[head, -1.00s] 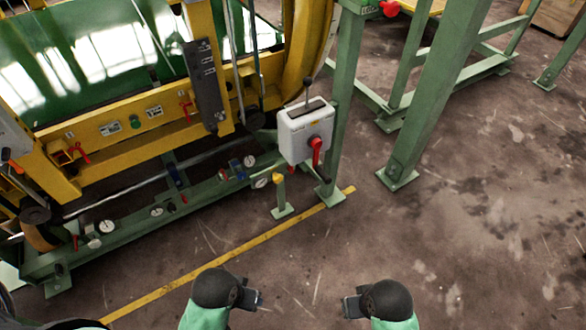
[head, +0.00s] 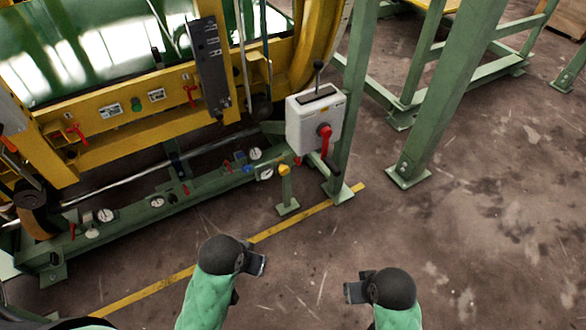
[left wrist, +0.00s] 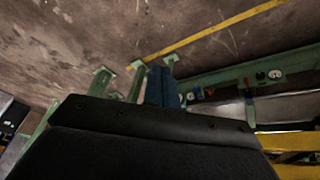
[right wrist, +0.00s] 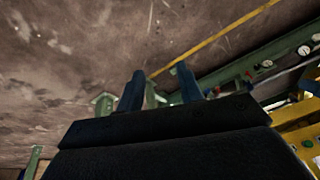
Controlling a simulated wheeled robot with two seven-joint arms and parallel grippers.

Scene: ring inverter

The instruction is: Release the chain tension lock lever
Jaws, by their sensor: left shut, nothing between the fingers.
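Several levers show in the head view, and none is legibly marked as the chain tension lock lever. Red levers sit on the yellow beam at its left (head: 76,132) and near its middle (head: 190,94). A small red lever (head: 72,231) stands on the low green rail. A red handle (head: 325,138) is on the grey box's front, and a black-knobbed lever (head: 318,73) rises from its top. My left gripper (head: 258,264) is shut and empty, well short of the machine; its fingers (left wrist: 162,86) are together. My right gripper (head: 354,287) is open and empty, its fingers (right wrist: 158,90) apart.
The grey box (head: 305,130) stands beside a green post (head: 357,100). Gauges (head: 105,215) line the low green rail (head: 135,222). A yellow floor line (head: 165,284) crosses the floor. Bare floor (head: 470,240) lies at right.

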